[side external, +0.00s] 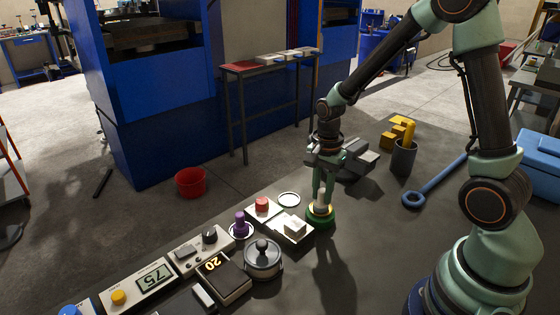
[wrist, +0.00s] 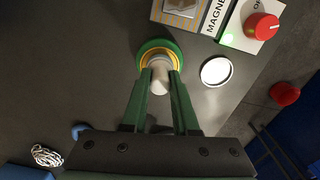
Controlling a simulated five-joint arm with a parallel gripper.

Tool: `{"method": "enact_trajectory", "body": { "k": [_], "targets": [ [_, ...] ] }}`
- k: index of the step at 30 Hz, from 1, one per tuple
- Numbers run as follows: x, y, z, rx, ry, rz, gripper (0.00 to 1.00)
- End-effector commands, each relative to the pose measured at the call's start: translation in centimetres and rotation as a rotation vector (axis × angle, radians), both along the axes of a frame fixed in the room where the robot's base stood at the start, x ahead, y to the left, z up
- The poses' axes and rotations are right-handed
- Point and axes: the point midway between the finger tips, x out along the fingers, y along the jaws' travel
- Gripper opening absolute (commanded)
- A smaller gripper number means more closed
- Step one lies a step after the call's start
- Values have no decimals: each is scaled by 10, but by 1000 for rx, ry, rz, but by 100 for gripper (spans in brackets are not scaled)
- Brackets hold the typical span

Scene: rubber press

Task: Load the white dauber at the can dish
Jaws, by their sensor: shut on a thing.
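My gripper (side external: 322,192) points straight down and is shut on the white dauber (wrist: 160,76), a pale stubby piece between the two green fingertips. The can dish (side external: 320,219) is green with a yellow ring inside. It also shows in the wrist view (wrist: 146,44), around the dauber's far side. The dauber's lower end is at the dish opening. Its tip is hidden, so I cannot tell whether it touches the bottom.
Left of the dish are a magnet box (side external: 293,227) with a red knob (side external: 261,203), a small white round dish (side external: 289,199), a purple-handled dauber (side external: 240,223) and a lidded pot (side external: 263,259).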

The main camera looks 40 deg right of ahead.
Motion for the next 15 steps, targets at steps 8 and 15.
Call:
{"method": "enact_trajectory", "body": {
  "k": [8,15],
  "targets": [
    [1,0,14,-1,-3,0,0],
    [1,0,31,-1,-3,0,0]
  ]
}}
